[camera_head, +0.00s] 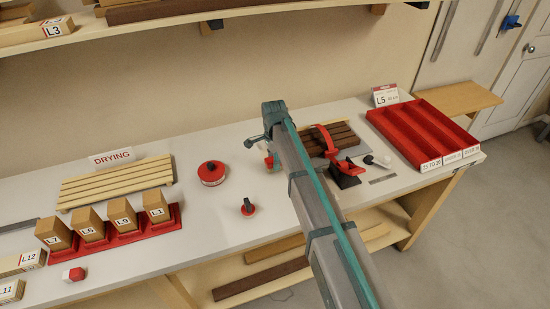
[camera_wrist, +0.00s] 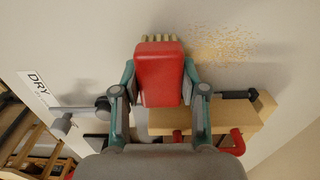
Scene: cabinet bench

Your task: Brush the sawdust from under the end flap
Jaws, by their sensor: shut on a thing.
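My gripper (camera_wrist: 160,90) is shut on a red brush (camera_wrist: 158,70), one finger on each side of it. The brush's pale bristles (camera_wrist: 158,38) point away from the gripper. Loose sawdust (camera_wrist: 222,43) lies scattered on a pale surface just right of the bristles; I cannot tell whether the bristles touch that surface. In the head view my arm crosses the bench, and a small red part (camera_head: 269,162) shows beside its far end. A light wooden board (camera_head: 456,98) sticks out at the bench's right end and may be the flap. No sawdust is discernible in the head view.
A red compartment tray (camera_head: 376,121) and a red clamp-like tool (camera_head: 326,141) stand right of my arm. A round red tin (camera_head: 211,172), a drying rack (camera_head: 117,184) and labelled blocks (camera_head: 122,214) are to the left. A wooden block (camera_wrist: 237,118) lies beside the gripper in the wrist view.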

